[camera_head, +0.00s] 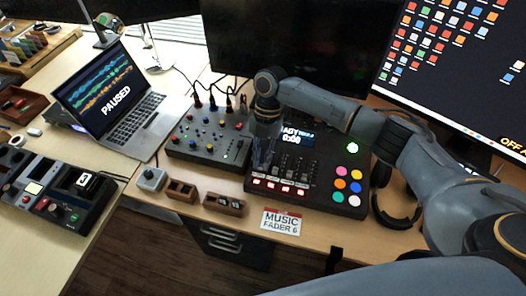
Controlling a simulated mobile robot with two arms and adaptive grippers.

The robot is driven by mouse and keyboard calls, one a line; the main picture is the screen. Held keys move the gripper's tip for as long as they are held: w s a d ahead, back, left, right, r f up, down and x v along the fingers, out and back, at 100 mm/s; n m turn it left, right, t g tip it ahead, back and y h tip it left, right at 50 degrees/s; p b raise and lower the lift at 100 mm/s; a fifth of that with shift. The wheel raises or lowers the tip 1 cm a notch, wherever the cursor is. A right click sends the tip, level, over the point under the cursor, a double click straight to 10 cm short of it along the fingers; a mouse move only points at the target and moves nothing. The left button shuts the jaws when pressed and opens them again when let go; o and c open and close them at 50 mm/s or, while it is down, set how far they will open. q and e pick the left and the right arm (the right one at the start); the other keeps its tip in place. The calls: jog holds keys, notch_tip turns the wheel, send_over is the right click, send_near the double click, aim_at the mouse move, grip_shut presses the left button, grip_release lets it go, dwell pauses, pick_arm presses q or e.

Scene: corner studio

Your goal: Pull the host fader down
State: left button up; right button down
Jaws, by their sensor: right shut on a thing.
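The black fader console (325,203) lies on the desk, with a row of faders (299,166), lit red buttons below them and coloured round pads at its right. My right gripper (262,168) points down at the console's left end and is shut on the leftmost fader's knob, which its fingers hide. The fader labels are too small to read, so I cannot tell which is the host fader by name. A screen (298,137) on the console reads 0:00, partly covered by my gripper. My left gripper is not in view.
A knob mixer (208,138) stands close left of the console. A card (281,222) reading "MUSIC FADER 6" lies at the desk's front edge. Headphones (397,215) lie at the right. A laptop (118,105) reading PAUSED and a dark monitor (300,40) stand behind.

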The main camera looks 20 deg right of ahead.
jog(key=c, duration=1.3)
grip_release()
jog(key=shift+s+a, duration=0.15)
jog(key=shift+c, duration=0.2)
jog(key=shift+r, duration=0.1)
jog(key=v, duration=1.2)
jog(key=shift+f, duration=0.25)
